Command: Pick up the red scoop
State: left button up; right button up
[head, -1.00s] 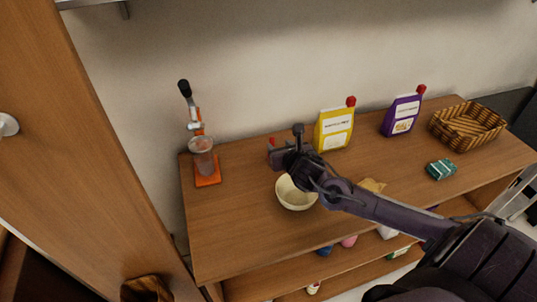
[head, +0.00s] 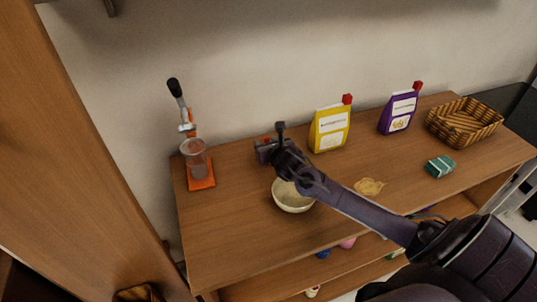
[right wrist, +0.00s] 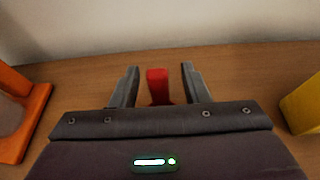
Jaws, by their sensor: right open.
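The red scoop (right wrist: 157,86) shows in the right wrist view as a small upright red piece between the two fingers of my right gripper (right wrist: 159,68). The fingers are apart, with a gap on each side of it. In the head view my right gripper (head: 266,148) is low over the back of the wooden table, and its body hides nearly all of the scoop. My left gripper is not in view.
A cream bowl (head: 292,196) sits under my right forearm. An orange juicer-like press (head: 200,184) stands left. A yellow pack (head: 329,128), purple pack (head: 398,112), wicker basket (head: 464,123) and green box (head: 440,167) are right. The wall is close behind.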

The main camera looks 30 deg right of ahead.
jog(key=shift+w+f, duration=0.2)
jog(key=shift+w, duration=0.2)
grip_shut()
jog(key=shift+r, duration=0.15)
